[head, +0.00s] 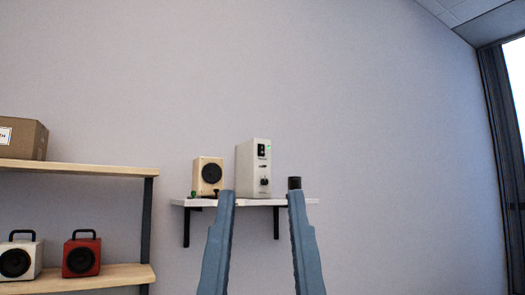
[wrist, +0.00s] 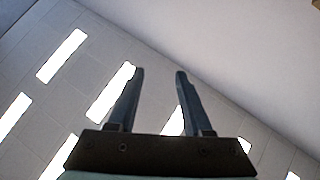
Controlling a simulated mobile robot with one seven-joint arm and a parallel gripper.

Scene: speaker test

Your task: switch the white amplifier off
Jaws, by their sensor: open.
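The white amplifier (head: 245,170) stands upright on a white wall shelf in the head view. Its front shows a black rocker switch (head: 262,150) near the top, a small green light (head: 268,148) beside it, and a dark knob (head: 264,182) lower down. My gripper (head: 262,194) is open and empty, its two blue-grey fingers pointing up in front of the shelf. The fingertips appear below and to either side of the amplifier's lower part and are apart from it. The wrist view shows the open fingers (wrist: 159,70) against the ceiling, without the amplifier.
The wall shelf (head: 230,202) also holds a cream speaker (head: 202,168), a small green item (head: 193,194) and a black cylinder (head: 294,183). A wooden rack (head: 100,169) at left bears a cardboard box (head: 22,138), a white speaker (head: 34,250) and a red speaker (head: 81,242). The wall above is bare.

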